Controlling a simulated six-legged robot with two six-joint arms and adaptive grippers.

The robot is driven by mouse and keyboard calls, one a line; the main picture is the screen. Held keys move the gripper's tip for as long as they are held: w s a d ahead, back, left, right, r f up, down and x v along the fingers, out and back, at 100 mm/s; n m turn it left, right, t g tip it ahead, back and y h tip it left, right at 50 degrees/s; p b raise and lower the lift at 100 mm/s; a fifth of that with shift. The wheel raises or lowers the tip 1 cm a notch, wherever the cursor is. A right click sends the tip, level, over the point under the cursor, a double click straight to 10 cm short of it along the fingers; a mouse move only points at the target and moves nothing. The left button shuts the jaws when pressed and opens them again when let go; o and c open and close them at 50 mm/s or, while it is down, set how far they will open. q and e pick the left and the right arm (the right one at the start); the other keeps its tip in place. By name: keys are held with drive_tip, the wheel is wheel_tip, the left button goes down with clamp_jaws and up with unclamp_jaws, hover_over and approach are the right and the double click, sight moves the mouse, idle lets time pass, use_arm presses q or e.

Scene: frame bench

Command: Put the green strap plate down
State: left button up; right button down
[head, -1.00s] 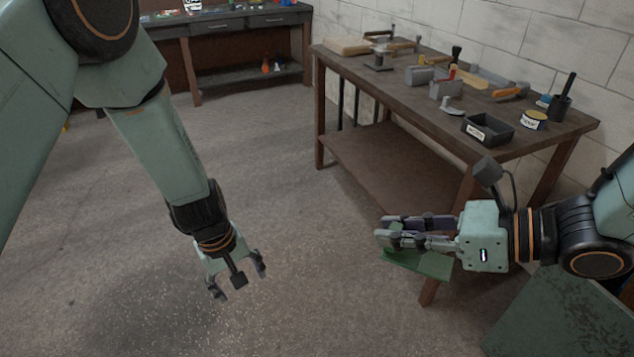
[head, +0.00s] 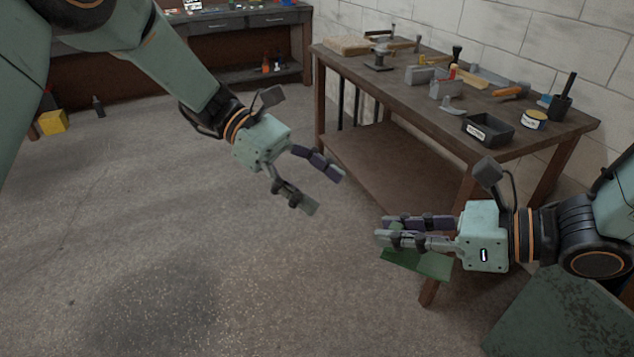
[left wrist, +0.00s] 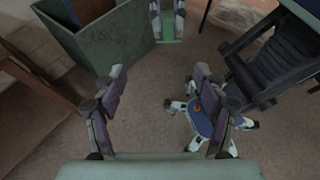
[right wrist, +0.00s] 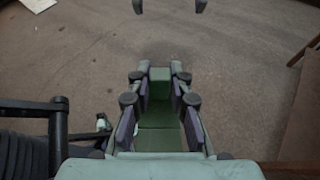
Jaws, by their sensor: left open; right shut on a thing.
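The green strap plate (head: 418,264) is held in my right gripper (head: 388,230), in front of the bench and above the floor. In the right wrist view the green plate (right wrist: 158,115) lies between the two fingers, and the gripper (right wrist: 160,80) is shut on it. My left gripper (head: 325,193) is open and empty, to the left of the right gripper and apart from it. In the left wrist view its fingers (left wrist: 160,80) are spread with floor between them. The plate's green (left wrist: 171,35) also shows at the top of that view.
The wooden bench (head: 400,80) holds several tools, a black bin (head: 488,130) and a round tin (head: 534,120). Its lower shelf (head: 390,160) looks bare. A large green box (head: 550,315) stands at the lower right. A second bench (head: 250,20) is at the back.

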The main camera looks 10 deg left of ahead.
use_arm(q)
drive_tip(key=s+r+x, duration=0.1)
drive_tip(key=x, duration=1.1)
drive_tip(key=shift+g, duration=0.3)
drive_tip(key=shift+c, duration=0.5)
drive_tip(key=c, duration=1.2)
use_arm(e)
drive_tip(key=shift+s, duration=0.15)
use_arm(q)
drive_tip(key=shift+w, duration=0.1)
drive_tip(key=shift+c, duration=0.4)
use_arm(e)
drive_tip(key=c, duration=1.4)
unclamp_jaws()
use_arm(q)
clamp_jaws()
use_arm(e)
drive_tip(key=shift+o, duration=1.3)
